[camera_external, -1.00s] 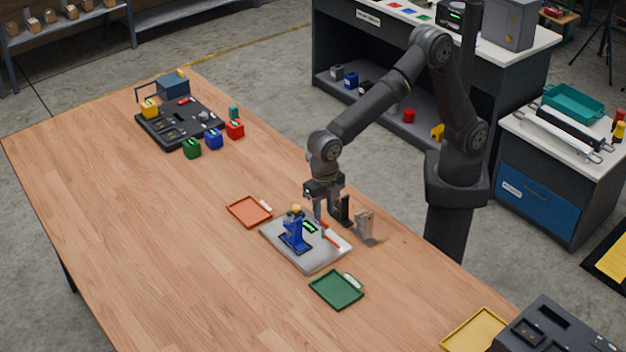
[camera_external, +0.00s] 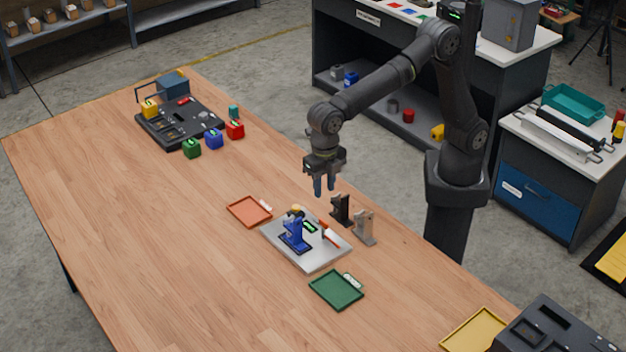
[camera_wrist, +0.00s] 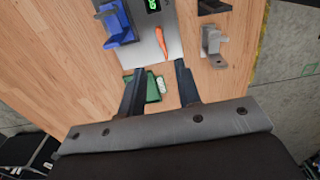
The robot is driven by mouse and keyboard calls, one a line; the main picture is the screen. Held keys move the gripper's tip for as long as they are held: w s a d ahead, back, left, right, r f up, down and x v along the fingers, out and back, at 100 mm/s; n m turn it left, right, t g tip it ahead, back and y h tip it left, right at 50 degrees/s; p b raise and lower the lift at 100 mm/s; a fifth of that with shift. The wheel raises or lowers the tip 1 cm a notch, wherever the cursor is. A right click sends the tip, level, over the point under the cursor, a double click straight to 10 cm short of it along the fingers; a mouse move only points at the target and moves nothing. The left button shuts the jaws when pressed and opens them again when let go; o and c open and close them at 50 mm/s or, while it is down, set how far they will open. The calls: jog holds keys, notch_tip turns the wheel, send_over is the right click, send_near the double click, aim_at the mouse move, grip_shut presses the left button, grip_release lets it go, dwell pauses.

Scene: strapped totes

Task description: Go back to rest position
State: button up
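My gripper (camera_external: 324,187) hangs above the table near its back edge, pointing down, clear of everything below it. In the wrist view its two fingers (camera_wrist: 159,92) stand apart with nothing between them, so it is open and empty. Below it, a grey plate (camera_external: 318,262) on the table carries a blue stand (camera_external: 294,235), a small green display (camera_external: 310,227) and an orange-red tool (camera_external: 330,235). The blue stand (camera_wrist: 118,25) and the orange tool (camera_wrist: 161,42) also show in the wrist view.
A black holder (camera_external: 341,208) and a grey holder (camera_external: 363,227) stand just behind the plate. An orange tray (camera_external: 249,212) and a green tray (camera_external: 336,290) lie on either side. A black board (camera_external: 172,128) and several coloured blocks are at the far left.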

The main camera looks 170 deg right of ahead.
aim_at(324, 221)
notch_tip(324, 221, down, 12)
jog(key=shift+r, duration=0.1)
jog(key=shift+r+m, duration=0.15)
jog(key=shift+m, duration=1.55)
jog(key=m, duration=1.3)
jog(key=shift+m, duration=0.3)
